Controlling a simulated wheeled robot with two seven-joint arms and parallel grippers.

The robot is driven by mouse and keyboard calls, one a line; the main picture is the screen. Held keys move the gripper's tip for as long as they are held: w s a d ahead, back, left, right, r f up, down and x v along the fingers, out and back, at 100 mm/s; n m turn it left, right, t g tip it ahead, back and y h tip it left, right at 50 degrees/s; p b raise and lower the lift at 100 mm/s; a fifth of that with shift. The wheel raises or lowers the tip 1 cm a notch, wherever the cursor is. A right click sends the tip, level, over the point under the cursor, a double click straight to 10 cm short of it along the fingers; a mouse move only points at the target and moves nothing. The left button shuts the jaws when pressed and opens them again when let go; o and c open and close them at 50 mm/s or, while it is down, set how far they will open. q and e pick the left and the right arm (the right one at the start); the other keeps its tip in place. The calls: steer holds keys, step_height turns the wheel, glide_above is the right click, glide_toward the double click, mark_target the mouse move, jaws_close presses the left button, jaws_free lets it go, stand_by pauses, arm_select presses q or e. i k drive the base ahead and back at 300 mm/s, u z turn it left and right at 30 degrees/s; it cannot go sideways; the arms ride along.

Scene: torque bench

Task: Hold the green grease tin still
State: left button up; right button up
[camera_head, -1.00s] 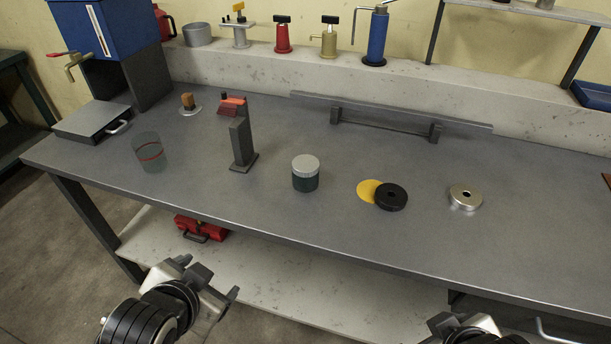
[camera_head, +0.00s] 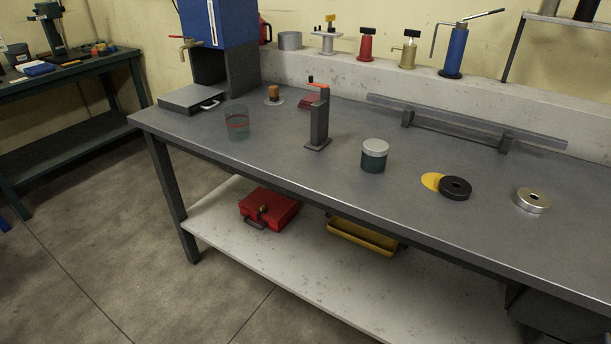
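The green grease tin (camera_head: 374,161) stands upright on the grey bench (camera_head: 270,147), right of its middle in the head view. It is dark green with a pale grey lid (camera_head: 375,146) on top. Nothing touches it. Neither of my grippers shows in the head view now, so I cannot see whether they are open or shut.
A dark upright stand (camera_head: 319,122) with a red top is left of the tin. A clear cup (camera_head: 237,123) is farther left. A yellow disc (camera_head: 432,181), a black ring (camera_head: 455,188) and a silver ring (camera_head: 532,200) lie to the right. The bench front is clear.

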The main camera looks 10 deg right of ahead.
mark_target(369, 164)
steer(key=u, duration=0.3)
steer(key=k, duration=0.6)
steer(key=u, duration=1.15)
steer(key=i, duration=1.55)
steer(key=z, duration=1.5)
steer(key=i, duration=0.8)
steer(key=z, duration=0.85)
